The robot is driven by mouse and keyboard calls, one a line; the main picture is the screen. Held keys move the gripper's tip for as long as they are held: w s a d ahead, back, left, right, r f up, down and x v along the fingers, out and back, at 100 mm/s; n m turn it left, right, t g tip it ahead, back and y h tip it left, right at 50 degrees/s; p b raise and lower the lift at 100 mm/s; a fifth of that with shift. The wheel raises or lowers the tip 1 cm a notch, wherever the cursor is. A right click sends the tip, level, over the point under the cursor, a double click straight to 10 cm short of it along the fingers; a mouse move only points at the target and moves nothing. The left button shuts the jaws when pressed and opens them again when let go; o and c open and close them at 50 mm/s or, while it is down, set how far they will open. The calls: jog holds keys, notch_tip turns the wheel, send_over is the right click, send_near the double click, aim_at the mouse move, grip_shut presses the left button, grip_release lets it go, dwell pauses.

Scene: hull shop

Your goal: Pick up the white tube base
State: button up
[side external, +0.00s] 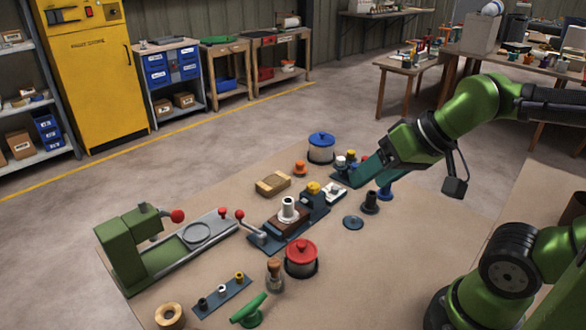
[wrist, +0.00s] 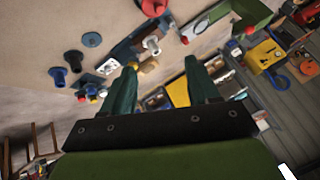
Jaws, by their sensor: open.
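The white tube base (side external: 288,208) is a short white tube with a wider foot. It stands upright on a brown block in a dark vise-like fixture (side external: 266,240) at the middle of the table. It also shows in the wrist view (wrist: 151,45), ahead of and beyond my fingers. My gripper (side external: 370,172) is open, with teal fingers, to the right of and apart from the tube. In the wrist view my gripper (wrist: 160,68) has nothing visible held between its fingers.
A yellow knob (side external: 313,187) and a white holed plate (side external: 334,192) lie between tube and gripper. A red-lidded pot (side external: 301,258) stands in front, a blue-lidded pot (side external: 321,148) behind. Black (side external: 370,202) and blue (side external: 386,193) flanged pieces stand near my gripper.

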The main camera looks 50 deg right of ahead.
jog(key=shift+o, duration=0.2)
jog(key=n+g+h, duration=0.1)
jog(key=g+h, duration=0.1)
jog(key=g, duration=0.5)
send_over(288, 204)
jog(key=s+d, duration=0.1)
notch_tip(288, 204, down, 5)
jog(key=w+r, duration=0.2)
jog(key=f, duration=1.1)
jog(key=shift+s+d, duration=0.2)
jog(key=shift+d, duration=0.15)
jog(key=shift+w+a+f, duration=0.15)
jog(key=shift+a+f, duration=0.05)
jog(key=shift+f, duration=1.35)
jog(key=shift+w+a+f, duration=0.1)
jog(key=shift+a+f, duration=0.05)
jog(key=shift+f, duration=1.35)
grip_shut()
